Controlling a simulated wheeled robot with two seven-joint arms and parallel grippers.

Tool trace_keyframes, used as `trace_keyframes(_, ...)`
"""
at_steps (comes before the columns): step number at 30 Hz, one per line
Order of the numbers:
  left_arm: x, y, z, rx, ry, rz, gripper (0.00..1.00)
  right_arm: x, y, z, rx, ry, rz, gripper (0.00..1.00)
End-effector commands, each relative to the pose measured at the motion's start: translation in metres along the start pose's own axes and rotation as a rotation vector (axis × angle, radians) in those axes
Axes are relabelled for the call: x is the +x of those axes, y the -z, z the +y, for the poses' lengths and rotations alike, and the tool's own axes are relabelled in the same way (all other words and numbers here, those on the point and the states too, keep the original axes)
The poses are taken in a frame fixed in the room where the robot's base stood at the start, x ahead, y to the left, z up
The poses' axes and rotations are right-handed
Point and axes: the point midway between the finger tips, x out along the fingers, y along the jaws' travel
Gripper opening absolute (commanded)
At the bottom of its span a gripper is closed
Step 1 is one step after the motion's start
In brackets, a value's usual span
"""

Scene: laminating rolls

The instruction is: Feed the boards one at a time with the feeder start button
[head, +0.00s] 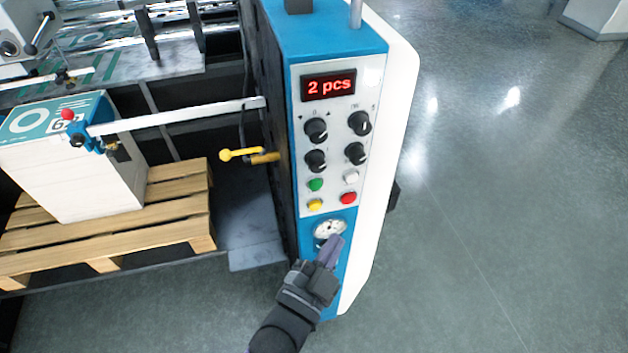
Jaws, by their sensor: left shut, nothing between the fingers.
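The feeder control panel (305,127) is on the blue and white machine column. Below several black knobs are a green button (316,184), a white button (351,177), a yellow button (315,204) and a red button (348,198). A stack of boards (75,165) with a green and white printed top stands on a wooden pallet (165,217). My right gripper is out of view.
A yellow-handled lever (240,154) sticks out from the column's left side. A metal bar (175,116) reaches over the stack to a red-knobbed clamp (78,128). The floor (500,200) right of the column is clear.

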Motion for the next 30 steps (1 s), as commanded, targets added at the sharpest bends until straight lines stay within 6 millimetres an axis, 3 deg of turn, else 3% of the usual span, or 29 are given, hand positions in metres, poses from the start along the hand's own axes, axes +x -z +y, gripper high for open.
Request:
trace_keyframes(7,0.006,-0.006,-0.004,0.001,-0.001,-0.001,0.0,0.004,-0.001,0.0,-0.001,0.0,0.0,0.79)
trace_keyframes(22,0.054,-0.042,-0.038,0.001,-0.001,-0.001,0.0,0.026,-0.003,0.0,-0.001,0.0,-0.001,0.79)
trace_keyframes(30,0.061,-0.046,-0.044,-0.001,-0.001,-0.002,0.0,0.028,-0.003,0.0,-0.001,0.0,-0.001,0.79)
